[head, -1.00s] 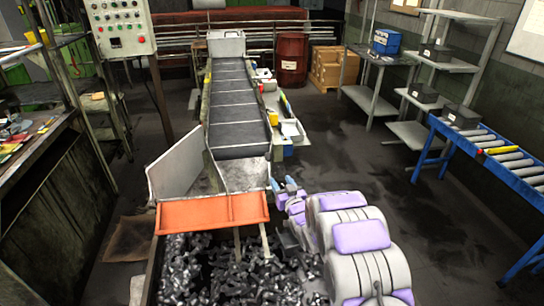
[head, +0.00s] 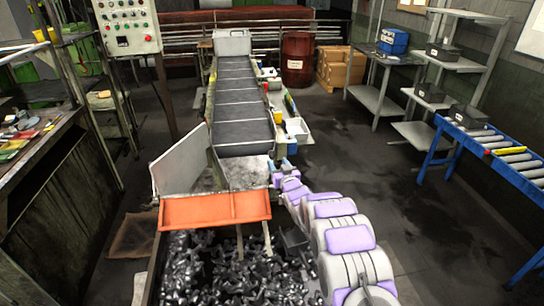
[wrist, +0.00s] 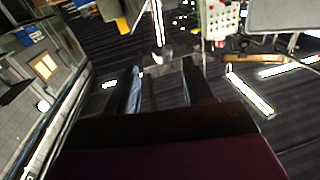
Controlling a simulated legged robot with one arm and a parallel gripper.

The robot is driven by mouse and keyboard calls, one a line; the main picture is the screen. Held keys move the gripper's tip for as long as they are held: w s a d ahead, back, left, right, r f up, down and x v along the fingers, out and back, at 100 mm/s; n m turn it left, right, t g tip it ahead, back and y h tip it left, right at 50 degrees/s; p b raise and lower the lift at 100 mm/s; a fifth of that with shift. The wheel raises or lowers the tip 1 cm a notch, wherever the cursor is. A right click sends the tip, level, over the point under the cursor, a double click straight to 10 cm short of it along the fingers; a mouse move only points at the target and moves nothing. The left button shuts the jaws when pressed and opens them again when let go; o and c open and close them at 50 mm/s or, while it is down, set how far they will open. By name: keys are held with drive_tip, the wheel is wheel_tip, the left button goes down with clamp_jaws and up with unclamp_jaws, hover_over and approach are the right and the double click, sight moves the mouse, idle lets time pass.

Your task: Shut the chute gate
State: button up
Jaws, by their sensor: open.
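The chute (head: 240,172) stands at the lower end of the conveyor, with pale metal side walls. An orange panel (head: 215,210) hangs across its front end, above a bin of dark metal parts; I cannot tell for certain whether this panel is the gate. A tall grey plate (head: 180,160) leans outward on the chute's left side. My gripper (head: 277,172) is at the chute's right side, small and partly hidden by my arm. In the wrist view my gripper (wrist: 164,78) has its two dark fingers apart, with nothing visible between them.
The conveyor (head: 243,100) runs away behind the chute. A white tray (head: 297,128) and small items line its right side. A control panel (head: 127,26) stands at the back left, and a blue roller table (head: 490,150) at the right. The floor between is clear.

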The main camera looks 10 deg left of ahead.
sight(273, 157)
drive_tip(key=x, duration=0.4)
drive_tip(key=shift+a+f, duration=0.15)
drive_tip(key=shift+a, duration=0.2)
drive_tip(key=shift+d+b+x, duration=0.2)
drive_tip(key=shift+b+x, duration=0.1)
drive_tip(key=shift+x, duration=0.95)
drive_tip(key=shift+w+a, duration=0.15)
drive_tip(key=shift+w, duration=0.15)
drive_tip(key=shift+a, duration=0.1)
drive_tip(key=shift+c, duration=0.4)
clamp_jaws()
